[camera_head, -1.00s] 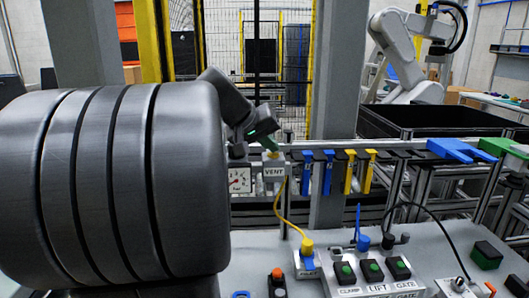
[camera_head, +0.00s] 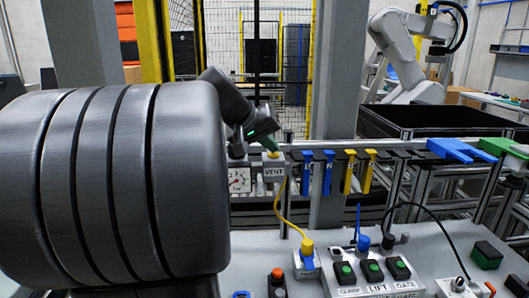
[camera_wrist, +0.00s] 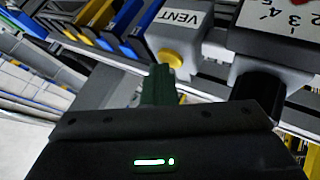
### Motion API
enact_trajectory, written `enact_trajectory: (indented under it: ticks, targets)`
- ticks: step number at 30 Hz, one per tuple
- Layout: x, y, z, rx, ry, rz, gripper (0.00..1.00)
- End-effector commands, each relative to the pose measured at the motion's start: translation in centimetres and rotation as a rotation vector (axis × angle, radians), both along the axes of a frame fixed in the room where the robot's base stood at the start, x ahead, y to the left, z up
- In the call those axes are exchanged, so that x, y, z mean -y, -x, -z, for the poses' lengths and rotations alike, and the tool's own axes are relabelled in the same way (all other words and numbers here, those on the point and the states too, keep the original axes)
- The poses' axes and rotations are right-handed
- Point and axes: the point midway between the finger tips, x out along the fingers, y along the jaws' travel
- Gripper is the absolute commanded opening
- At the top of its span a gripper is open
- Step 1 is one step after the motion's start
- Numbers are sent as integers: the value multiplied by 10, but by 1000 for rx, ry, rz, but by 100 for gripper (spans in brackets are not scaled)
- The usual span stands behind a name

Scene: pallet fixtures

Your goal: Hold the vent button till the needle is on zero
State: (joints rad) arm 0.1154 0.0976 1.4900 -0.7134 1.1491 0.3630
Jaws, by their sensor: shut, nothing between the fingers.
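The vent box (camera_head: 274,171) carries a white label reading VENT and has a yellow button on its top. The button shows clearly in the wrist view (camera_wrist: 170,58). My gripper (camera_head: 270,143) is shut and empty, its green fingertips at the button. In the wrist view the fingertips (camera_wrist: 161,76) overlap the button's near edge; I cannot tell whether they touch or press it. The pressure gauge (camera_head: 240,179) stands left of the box with a red needle, too small to read. In the wrist view the gauge (camera_wrist: 268,22) is cut off at the top edge.
A yellow cable (camera_head: 281,213) runs from the box to a yellow plug. Blue and yellow clips (camera_head: 328,173) hang from the rail at right. A panel with CLAMP, LIFT and GATE buttons (camera_head: 372,271) stands in front. My arm covers the left of the head view.

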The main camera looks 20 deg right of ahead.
Motion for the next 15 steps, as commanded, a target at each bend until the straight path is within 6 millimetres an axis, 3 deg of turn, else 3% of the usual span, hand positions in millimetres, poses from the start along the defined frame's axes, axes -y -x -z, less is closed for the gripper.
enact_trajectory:
  ticks: [8,15]
  targets:
    - [0,0,1,-2,-1,0,0]
    - [0,0,-11,-1,-1,0,0]
